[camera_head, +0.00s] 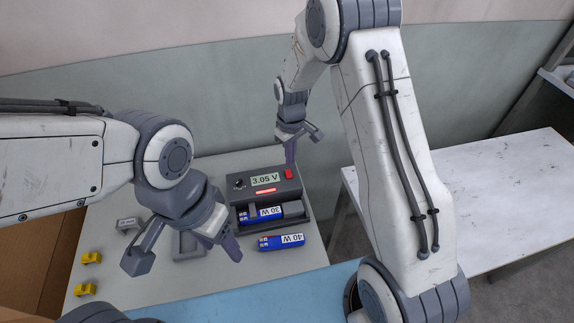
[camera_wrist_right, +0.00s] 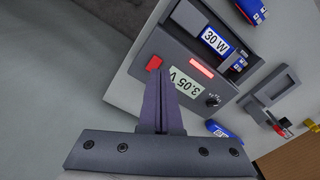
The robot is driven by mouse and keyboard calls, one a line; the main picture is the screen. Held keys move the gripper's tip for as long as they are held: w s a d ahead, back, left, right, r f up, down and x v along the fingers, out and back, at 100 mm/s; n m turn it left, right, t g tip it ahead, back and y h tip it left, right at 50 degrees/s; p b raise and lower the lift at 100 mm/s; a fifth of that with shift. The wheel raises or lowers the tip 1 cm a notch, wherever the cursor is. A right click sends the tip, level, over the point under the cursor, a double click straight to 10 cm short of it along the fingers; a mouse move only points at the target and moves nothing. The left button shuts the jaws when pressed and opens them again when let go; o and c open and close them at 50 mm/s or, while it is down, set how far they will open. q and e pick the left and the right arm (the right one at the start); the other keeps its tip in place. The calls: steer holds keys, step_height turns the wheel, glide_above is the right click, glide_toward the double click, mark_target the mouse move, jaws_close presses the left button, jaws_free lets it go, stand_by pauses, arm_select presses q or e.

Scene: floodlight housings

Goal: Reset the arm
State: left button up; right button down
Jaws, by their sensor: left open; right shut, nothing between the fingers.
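My right gripper (camera_head: 291,158) is shut with nothing between its fingers, at the back of the tester. In the right wrist view its fingertips (camera_wrist_right: 163,75) appear close beside the red switch (camera_wrist_right: 154,62); I cannot tell if they touch. My left gripper (camera_head: 186,258) is open and empty over the table's left part. The dark tester (camera_head: 298,206) has a display (camera_head: 267,180) reading 3.05 V and a lit red bar. A blue 30 W module (camera_head: 262,215) lies in its slot. A blue 40 W module (camera_head: 281,242) lies on the table in front.
Two yellow pieces (camera_head: 91,258) and a small grey labelled block (camera_head: 128,224) are at the table's left. A grey tray (camera_head: 188,246) is partly behind my left gripper. A cardboard box (camera_head: 62,255) stands at left. A white table (camera_head: 500,185) to the right is bare.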

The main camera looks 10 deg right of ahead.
steer(key=s+a+r, duration=1)
steer(key=s+r, duration=0.3)
steer(key=s, duration=0.1)
steer(key=s+r, duration=0.1)
steer(key=s, duration=0.7)
steer(key=s+r+n+y, duration=0.1)
steer(key=s+r, duration=0.1)
steer(key=s, duration=0.5)
steer(key=shift+s+d+r, duration=0.25)
steer(key=shift+s+r, duration=0.05)
steer(key=shift+s, duration=0.05)
